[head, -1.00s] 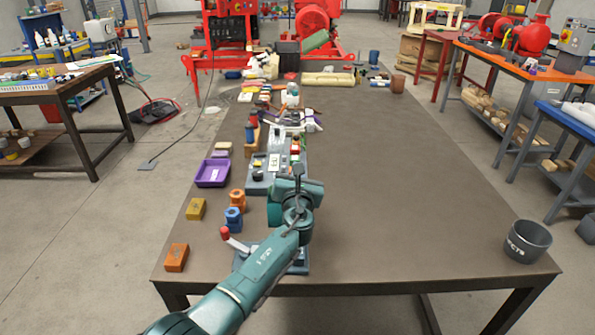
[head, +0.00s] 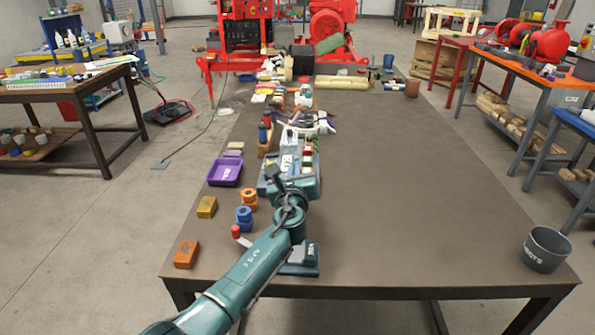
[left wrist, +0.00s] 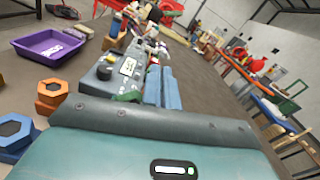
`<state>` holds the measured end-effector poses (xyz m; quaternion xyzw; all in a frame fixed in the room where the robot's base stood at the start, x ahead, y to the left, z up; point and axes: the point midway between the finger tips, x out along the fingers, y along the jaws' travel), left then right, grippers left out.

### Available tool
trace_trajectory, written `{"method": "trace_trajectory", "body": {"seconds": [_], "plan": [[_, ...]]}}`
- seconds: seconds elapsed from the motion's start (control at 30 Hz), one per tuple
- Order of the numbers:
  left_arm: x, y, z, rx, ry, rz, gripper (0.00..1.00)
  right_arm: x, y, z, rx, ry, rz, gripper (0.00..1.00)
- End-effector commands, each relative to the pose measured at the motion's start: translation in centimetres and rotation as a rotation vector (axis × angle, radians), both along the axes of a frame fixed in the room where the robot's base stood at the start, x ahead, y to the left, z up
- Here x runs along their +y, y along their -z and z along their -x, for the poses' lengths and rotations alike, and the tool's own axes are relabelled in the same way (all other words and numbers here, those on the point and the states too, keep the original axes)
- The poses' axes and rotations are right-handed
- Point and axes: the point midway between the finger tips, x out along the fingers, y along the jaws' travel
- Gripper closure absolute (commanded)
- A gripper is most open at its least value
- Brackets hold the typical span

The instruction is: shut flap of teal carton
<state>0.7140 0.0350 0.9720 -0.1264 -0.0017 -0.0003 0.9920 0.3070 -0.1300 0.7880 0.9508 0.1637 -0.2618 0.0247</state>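I cannot pick out a teal carton or its flap for certain in either view. My left gripper (head: 282,180) reaches forward low over the left part of the table, beside a grey control box (head: 290,160). In the left wrist view the teal gripper body fills the bottom, and the grey control box (left wrist: 108,68) with dials lies beyond it. Two blue bars stand side by side just past the gripper's edge; I cannot tell whether they are its fingers. The left gripper's opening is unclear. My right gripper is in neither view.
A purple tray (head: 225,172), a yellow block (head: 207,207), an orange block (head: 186,254) and blue and orange hex pieces line the table's left side. A dark grey bucket (head: 547,249) stands at the front right. The table's middle and right are clear. A green slanted piece (head: 329,44) shows near red machinery.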

Motion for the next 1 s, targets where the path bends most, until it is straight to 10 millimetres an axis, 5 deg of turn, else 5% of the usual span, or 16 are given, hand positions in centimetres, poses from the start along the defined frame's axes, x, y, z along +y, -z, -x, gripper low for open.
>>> {"method": "trace_trajectory", "body": {"seconds": [0.3,0.67,1.0], "plan": [[0.1,0.4,0.0,0.006,-0.002,-0.001,0.75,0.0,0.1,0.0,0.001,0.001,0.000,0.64],[0.0,0.2,0.6,0.004,0.000,-0.001,0.75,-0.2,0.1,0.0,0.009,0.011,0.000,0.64],[0.0,0.2,6.3,0.006,0.001,0.000,0.75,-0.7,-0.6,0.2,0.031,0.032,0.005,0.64]]}}
